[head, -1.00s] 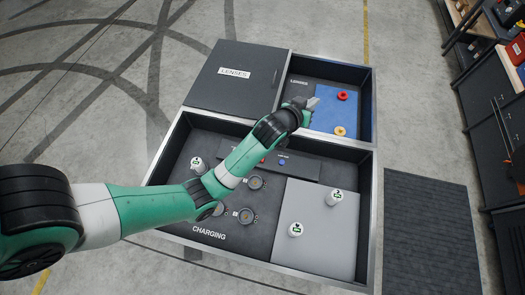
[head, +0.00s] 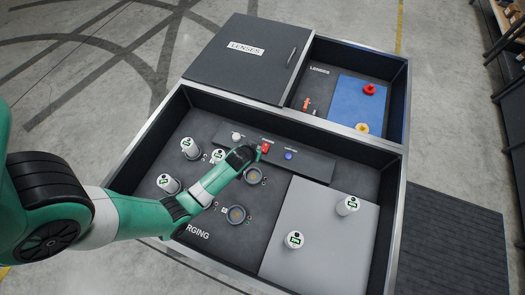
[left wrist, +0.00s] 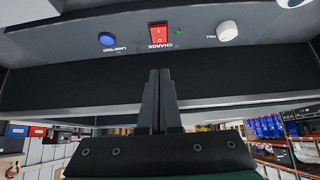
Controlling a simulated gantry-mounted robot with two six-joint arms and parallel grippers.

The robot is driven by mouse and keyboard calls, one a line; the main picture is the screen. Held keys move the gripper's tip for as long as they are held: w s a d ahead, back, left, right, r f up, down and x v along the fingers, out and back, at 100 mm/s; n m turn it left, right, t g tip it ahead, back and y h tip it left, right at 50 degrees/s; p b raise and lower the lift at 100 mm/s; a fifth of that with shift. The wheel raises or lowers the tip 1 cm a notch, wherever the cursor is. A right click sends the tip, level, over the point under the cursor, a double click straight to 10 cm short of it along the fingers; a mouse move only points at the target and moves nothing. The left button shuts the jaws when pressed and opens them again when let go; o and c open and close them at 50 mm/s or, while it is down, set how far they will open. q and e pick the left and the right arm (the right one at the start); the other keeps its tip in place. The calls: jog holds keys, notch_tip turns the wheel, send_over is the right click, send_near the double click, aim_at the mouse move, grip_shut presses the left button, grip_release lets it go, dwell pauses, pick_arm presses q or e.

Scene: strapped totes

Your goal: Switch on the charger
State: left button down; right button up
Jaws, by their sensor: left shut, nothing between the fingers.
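The charger switch is a red rocker (head: 265,147) on the dark control panel (head: 318,168) in the charging tote. It also shows in the left wrist view as a red rocker (left wrist: 158,35) marked CHARGE, with a small green indicator (left wrist: 178,30) beside it. My left gripper (head: 257,150) is close to the rocker on its near side. In the left wrist view the gripper's fingers (left wrist: 160,74) are together and empty, pointing at the rocker, with a gap apparent between. Whether they touch it cannot be told from the head view. My right gripper is not in view.
A blue button (head: 289,155) and a white knob (head: 237,136) flank the rocker. Several white batteries stand in the tote, two on the grey pad (head: 325,238). Charging wells (head: 236,215) lie near my arm. The lenses tote (head: 405,75) and closed lid (head: 240,65) are behind.

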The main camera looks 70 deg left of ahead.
pick_arm(q)
jog(key=b, duration=0.8)
send_over(264, 149)
jog(key=s+d, duration=0.1)
jog(key=d, duration=0.1)
jog(key=f, duration=0.8)
jog(key=shift+s+a+f, duration=0.15)
jog(key=shift+a+f, duration=0.05)
notch_tip(264, 149, down, 2)
jog(key=shift+f+b, duration=0.25)
jog(key=shift+b, duration=0.25)
jog(key=shift+s+d+f, duration=0.2)
jog(key=shift+f, duration=0.3)
